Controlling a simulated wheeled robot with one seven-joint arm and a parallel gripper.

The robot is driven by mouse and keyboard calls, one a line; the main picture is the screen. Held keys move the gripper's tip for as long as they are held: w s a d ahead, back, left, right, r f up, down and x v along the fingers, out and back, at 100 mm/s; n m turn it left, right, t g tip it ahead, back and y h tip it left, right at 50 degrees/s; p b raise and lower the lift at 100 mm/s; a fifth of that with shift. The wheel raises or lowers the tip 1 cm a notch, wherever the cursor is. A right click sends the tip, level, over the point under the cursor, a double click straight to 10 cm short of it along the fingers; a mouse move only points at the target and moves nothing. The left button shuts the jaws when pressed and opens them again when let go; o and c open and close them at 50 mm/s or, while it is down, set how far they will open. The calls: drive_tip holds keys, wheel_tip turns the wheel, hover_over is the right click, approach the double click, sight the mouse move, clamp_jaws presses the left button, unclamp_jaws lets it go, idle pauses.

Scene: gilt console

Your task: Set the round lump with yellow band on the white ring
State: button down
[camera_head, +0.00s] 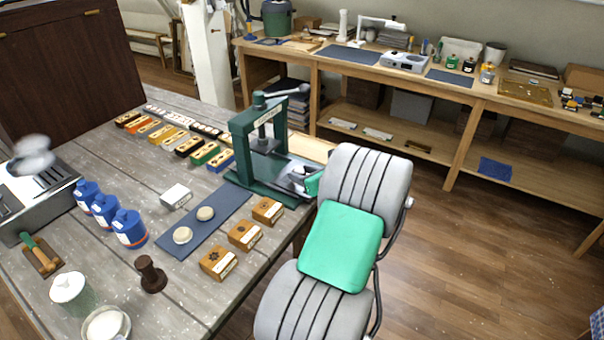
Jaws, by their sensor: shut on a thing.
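My gripper (293,181) is at the right side of the green press, low over its base and beyond the right edge of the grey table. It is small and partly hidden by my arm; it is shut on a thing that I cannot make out. I cannot tell which is a lump or a ring. No yellow band can be made out on either. My gripper is to their right, apart from them.
The green press (247,140) stands tall beside my gripper. Wooden boxes (244,236) line the mat's right side; a white box (176,195) and blue bottles (128,228) stand left. A dark stamp (150,274) stands in front. Coloured blocks (188,146) fill the back.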

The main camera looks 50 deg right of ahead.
drive_tip(key=shift+f, duration=0.15)
drive_tip(key=c, duration=0.8)
unclamp_jaws()
drive_tip(key=shift+o, duration=0.2)
drive_tip(key=v, duration=1.2)
drive_tip(key=shift+r+b, duration=0.2)
drive_tip(key=shift+b, duration=0.25)
